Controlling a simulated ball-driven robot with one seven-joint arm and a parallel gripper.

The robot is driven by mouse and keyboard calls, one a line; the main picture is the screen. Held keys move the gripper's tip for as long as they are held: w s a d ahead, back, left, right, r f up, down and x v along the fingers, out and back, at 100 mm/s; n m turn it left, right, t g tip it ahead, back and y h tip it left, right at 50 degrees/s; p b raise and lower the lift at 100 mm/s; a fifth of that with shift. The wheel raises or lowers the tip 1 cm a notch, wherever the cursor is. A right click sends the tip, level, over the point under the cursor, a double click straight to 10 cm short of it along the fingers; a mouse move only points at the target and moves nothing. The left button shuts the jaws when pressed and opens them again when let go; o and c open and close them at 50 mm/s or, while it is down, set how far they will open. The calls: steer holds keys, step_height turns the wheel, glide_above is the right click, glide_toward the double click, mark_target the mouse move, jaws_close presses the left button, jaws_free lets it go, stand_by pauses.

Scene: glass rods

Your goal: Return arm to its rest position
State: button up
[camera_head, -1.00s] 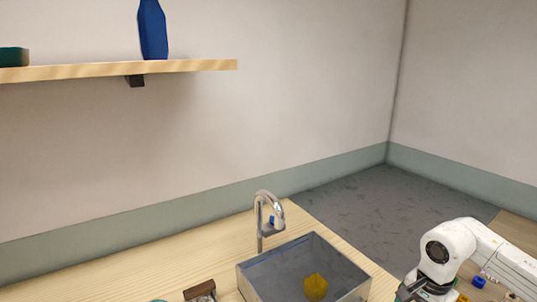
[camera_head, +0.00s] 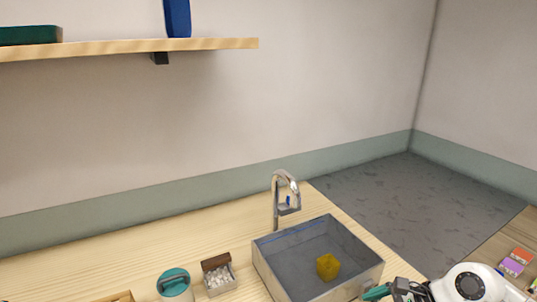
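My white arm (camera_head: 470,284) enters at the bottom right, partly cut off by the picture's lower edge. My gripper (camera_head: 378,292) shows as a dark body with a teal part, just beside the near right corner of the sink. Its fingertips are too small and cut off to tell whether they are apart or holding anything. No glass rods show.
A grey sink (camera_head: 300,248) with a yellow block (camera_head: 328,267) and a tap (camera_head: 283,200) is set at the counter's right end. A teal-lidded jar (camera_head: 174,283) and a small box of white pieces (camera_head: 218,277) stand left. A shelf (camera_head: 120,48) holds a blue bottle (camera_head: 177,18).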

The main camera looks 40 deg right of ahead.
steer(key=w+a+r+m+t+h, duration=0.3)
steer(key=w+r+m+t, duration=0.6)
steer(key=m, duration=0.6)
steer(key=s+d+f+m+g+h+b, duration=0.1)
steer(key=s+d+f+m+g+h, duration=0.3)
steer(key=m, duration=0.8)
steer(key=s+d+f+m+g+h+b, duration=0.1)
steer(key=s+d+f+m+g+h, duration=0.15)
steer(key=f+m+h, duration=0.6)
steer(key=s+a+f+m+g+y, duration=0.4)
steer(key=a+f+m+y, duration=0.1)
steer(key=a, duration=0.4)
steer(key=s+a+f+m+g+y, duration=0.4)
steer(key=a+f+m+y, duration=0.2)
steer(key=a, duration=0.4)
steer(key=shift+m+b, duration=0.35)
steer(key=shift+m, duration=0.2)
steer(key=shift+s+a, duration=0.1)
